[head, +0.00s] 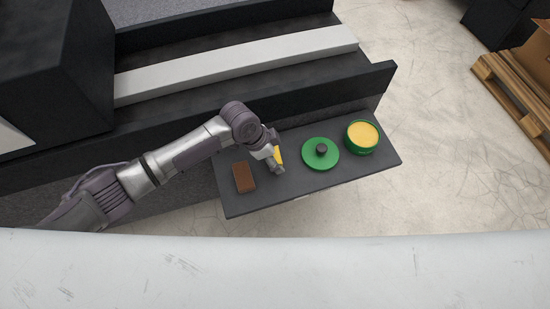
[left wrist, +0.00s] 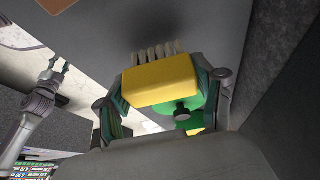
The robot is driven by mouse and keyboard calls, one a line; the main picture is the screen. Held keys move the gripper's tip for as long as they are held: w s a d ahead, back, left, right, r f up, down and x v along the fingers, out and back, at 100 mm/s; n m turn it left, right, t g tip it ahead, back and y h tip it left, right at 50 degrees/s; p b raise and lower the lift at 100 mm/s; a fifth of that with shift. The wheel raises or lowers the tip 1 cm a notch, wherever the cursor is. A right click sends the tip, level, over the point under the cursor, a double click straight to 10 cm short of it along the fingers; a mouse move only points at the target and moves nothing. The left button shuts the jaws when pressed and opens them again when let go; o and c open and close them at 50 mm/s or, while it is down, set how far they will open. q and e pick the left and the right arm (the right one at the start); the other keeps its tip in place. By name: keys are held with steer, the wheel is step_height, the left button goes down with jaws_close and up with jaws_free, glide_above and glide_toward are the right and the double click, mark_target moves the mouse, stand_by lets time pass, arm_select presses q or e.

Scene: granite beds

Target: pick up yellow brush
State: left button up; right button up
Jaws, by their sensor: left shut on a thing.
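The yellow brush (left wrist: 160,80), a yellow block with pale bristles, sits between the two fingers of my left gripper (left wrist: 165,90) in the left wrist view. The fingers press on its two ends. In the head view a small part of the yellow brush (head: 278,155) shows beside my left gripper (head: 278,168), over the dark shelf (head: 300,190). Whether the brush touches the shelf is hard to tell. My right gripper (left wrist: 60,66) shows at the left of the left wrist view, with its fingers apart and nothing between them.
On the shelf, a brown block (head: 244,177) lies left of my left gripper. A green lid with a dark knob (head: 320,154) and a round green tin with yellow contents (head: 363,136) stand to the right. Dark machine bodies rise behind the shelf.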

arm_select(q)
steer(key=r, duration=0.1)
steer(key=d+r, duration=0.1)
steer(key=r, duration=0.1)
steer(key=shift+s+d, duration=0.1)
steer(key=shift+s, duration=0.1)
steer(key=s+d+r, duration=0.3)
steer(key=d+r, duration=0.3)
steer(key=d, duration=0.4)
steer(key=shift+r+b, duration=0.15)
steer(key=shift+b, duration=0.25)
steer(key=o, duration=0.5)
steer(key=c, duration=0.4)
